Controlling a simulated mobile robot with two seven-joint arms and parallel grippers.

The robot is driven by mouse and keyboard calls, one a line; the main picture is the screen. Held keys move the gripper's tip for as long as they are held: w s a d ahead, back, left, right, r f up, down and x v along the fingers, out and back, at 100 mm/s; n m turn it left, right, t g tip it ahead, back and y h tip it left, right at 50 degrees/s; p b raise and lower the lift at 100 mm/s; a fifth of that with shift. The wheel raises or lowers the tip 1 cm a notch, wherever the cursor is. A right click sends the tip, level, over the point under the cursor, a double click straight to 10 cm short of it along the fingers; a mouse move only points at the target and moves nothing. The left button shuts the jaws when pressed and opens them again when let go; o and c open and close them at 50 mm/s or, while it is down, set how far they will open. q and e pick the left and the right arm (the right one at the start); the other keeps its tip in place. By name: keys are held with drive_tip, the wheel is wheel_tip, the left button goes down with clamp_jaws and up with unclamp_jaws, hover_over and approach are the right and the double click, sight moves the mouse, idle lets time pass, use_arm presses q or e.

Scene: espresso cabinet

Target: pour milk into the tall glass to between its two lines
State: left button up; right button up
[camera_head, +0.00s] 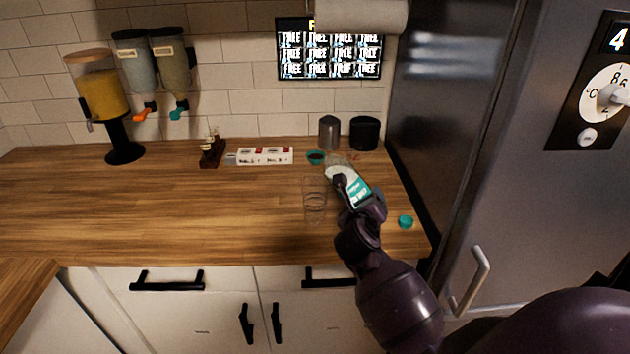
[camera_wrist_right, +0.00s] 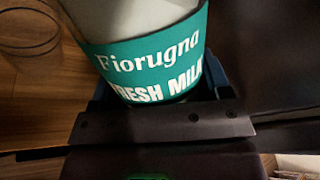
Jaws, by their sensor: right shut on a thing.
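The milk bottle (camera_head: 346,183), white with a teal label, is in my right gripper (camera_head: 357,198) above the counter, tilted with its top toward the upper left. In the right wrist view the bottle's label (camera_wrist_right: 150,65) reads "Fiorugna Fresh Milk" and fills the space between the jaws (camera_wrist_right: 155,110). The tall clear glass (camera_head: 315,205) stands on the counter just left of the bottle and looks empty; its lines are too faint to tell apart. A round rim, likely the glass (camera_wrist_right: 30,32), shows at the wrist view's upper left. My left gripper is not in view.
A teal cap (camera_head: 405,222) lies right of my right gripper. Dispensers stand at left. The fridge (camera_head: 520,150) borders the right. The counter's left middle is clear.

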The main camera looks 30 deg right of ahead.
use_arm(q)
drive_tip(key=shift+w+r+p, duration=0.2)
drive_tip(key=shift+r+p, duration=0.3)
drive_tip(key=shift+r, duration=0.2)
use_arm(e)
drive_tip(key=shift+s+d+r+n, duration=0.15)
drive_tip(key=shift+s+r+n, duration=0.1)
drive_tip(key=shift+r+n, duration=0.2)
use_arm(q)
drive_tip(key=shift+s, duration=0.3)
use_arm(e)
drive_tip(key=shift+s+r+g, duration=0.15)
drive_tip(key=shift+r+g, duration=0.05)
drive_tip(key=shift+g, duration=0.2)
use_arm(q)
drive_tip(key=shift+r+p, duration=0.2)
drive_tip(key=shift+p, duration=0.3)
use_arm(e)
drive_tip(key=shift+s+d+r+n, duration=0.15)
drive_tip(key=shift+s+r+n, duration=0.05)
drive_tip(key=shift+n, duration=0.15)
use_arm(q)
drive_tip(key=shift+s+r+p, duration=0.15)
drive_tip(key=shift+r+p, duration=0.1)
drive_tip(key=shift+p, duration=0.25)
use_arm(e)
drive_tip(key=shift+s+d+r+n+g, duration=0.25)
drive_tip(key=shift+s+n+g, duration=0.15)
drive_tip(key=shift+n, duration=0.2)
